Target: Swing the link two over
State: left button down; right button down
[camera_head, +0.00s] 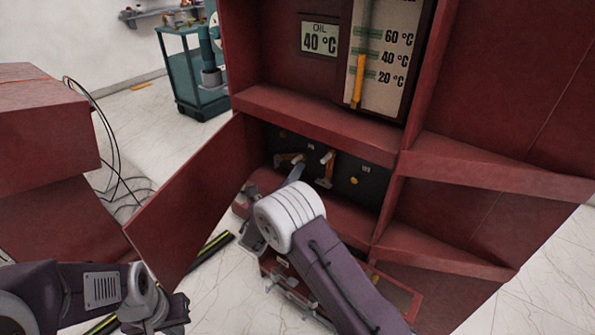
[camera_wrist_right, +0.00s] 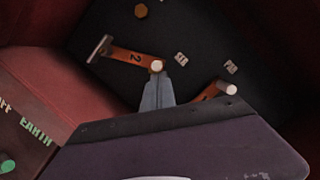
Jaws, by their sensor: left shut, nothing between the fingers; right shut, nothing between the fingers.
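Link two is an orange bar marked "2" (camera_wrist_right: 130,54). In the right wrist view it runs left from a pale peg to a grey crosspiece. My left gripper (camera_head: 184,306) is shut and empty at lower left, outside the cabinet.
Another orange link (camera_wrist_right: 207,96) with a pale peg lies to the right in the wrist view. A brass bolt (camera_wrist_right: 141,10) is on the panel. The open red door (camera_head: 190,205) stands left of the compartment. A shelf edge (camera_head: 315,118) runs above it. A teal cart (camera_head: 187,75) stands behind.

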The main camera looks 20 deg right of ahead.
jog(key=w+a+r+n+g+y+p, duration=0.1)
jog(key=w+a+r+n+p, duration=0.3)
jog(key=p, duration=1.1)
jog(key=shift+w+r+n+y, duration=0.5)
jog(key=shift+r+n, duration=1.15)
jog(key=shift+n, duration=0.65)
jog(key=shift+w, duration=0.1)
